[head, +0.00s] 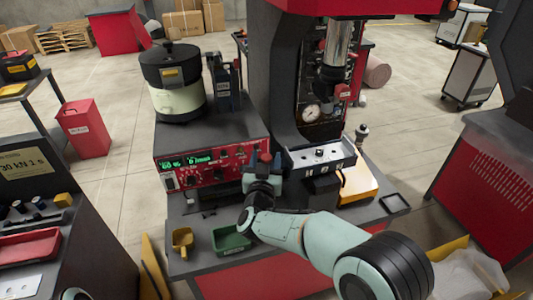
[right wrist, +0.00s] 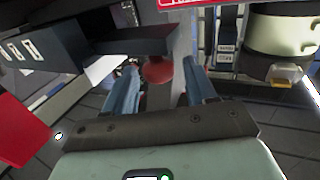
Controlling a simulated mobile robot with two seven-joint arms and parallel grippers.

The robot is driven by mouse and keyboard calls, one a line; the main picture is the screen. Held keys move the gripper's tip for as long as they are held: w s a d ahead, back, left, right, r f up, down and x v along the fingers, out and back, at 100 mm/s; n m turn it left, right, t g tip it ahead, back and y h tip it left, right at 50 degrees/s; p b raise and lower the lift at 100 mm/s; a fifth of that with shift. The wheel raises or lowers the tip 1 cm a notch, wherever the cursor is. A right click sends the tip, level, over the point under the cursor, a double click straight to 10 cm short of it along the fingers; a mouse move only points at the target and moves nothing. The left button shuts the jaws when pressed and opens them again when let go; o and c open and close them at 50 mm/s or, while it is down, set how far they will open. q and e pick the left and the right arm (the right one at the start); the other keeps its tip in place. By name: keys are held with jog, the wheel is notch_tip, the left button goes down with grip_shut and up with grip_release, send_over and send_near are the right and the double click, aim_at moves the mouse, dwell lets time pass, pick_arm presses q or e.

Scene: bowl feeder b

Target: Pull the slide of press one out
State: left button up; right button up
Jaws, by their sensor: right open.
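Press one (head: 270,75) stands in the middle of the head view, dark with a red top. Its grey slide (head: 320,157) sits low at the front of the press. A red ball knob (head: 265,156) shows at the slide's left side, and also between my fingers in the right wrist view (right wrist: 157,70). My right gripper (head: 263,168) is open, with one blue-grey finger on each side of the knob; the wrist view shows gaps beside it. Whether the fingers reach fully past the knob is unclear. My left gripper is out of view.
A red control box (head: 212,155) with a bowl feeder (head: 178,90) on top stands left of the press. A green bin (head: 230,240) and a yellow scoop (head: 182,241) lie on the bench front. An orange-yellow box (head: 360,185) sits right of the slide.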

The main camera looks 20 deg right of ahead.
jog(key=shift+x, duration=0.8)
grip_shut()
jog(key=shift+r, duration=0.1)
jog(key=shift+a, duration=0.1)
